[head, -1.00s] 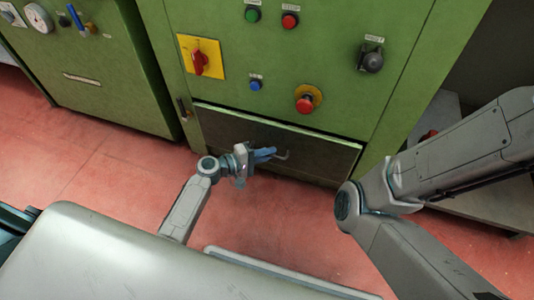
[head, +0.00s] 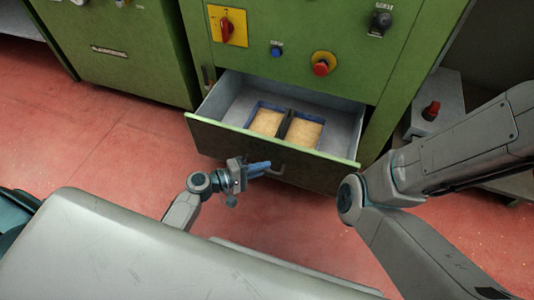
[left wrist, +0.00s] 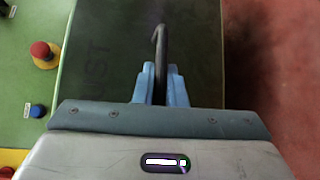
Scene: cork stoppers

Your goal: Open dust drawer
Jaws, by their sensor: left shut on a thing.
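The dust drawer (head: 225,136) is pulled well out of the green machine, its dark front facing me. Inside are two blue-edged compartments with tan dust (head: 304,134), split by a dark divider. My left gripper (head: 262,169) is at the drawer front, shut on the bar handle (head: 277,170). In the left wrist view the blue fingers of my left gripper (left wrist: 160,88) close around the dark handle (left wrist: 160,45), with the drawer front behind it. My right arm comes in from the right; its gripper is out of view.
The green machine (head: 350,75) carries a red rotary switch (head: 227,26), a blue button (head: 276,51) and a red mushroom button (head: 321,67) above the drawer. A grey box with a red knob (head: 431,110) stands at right. Red floor (head: 120,150) is clear at left.

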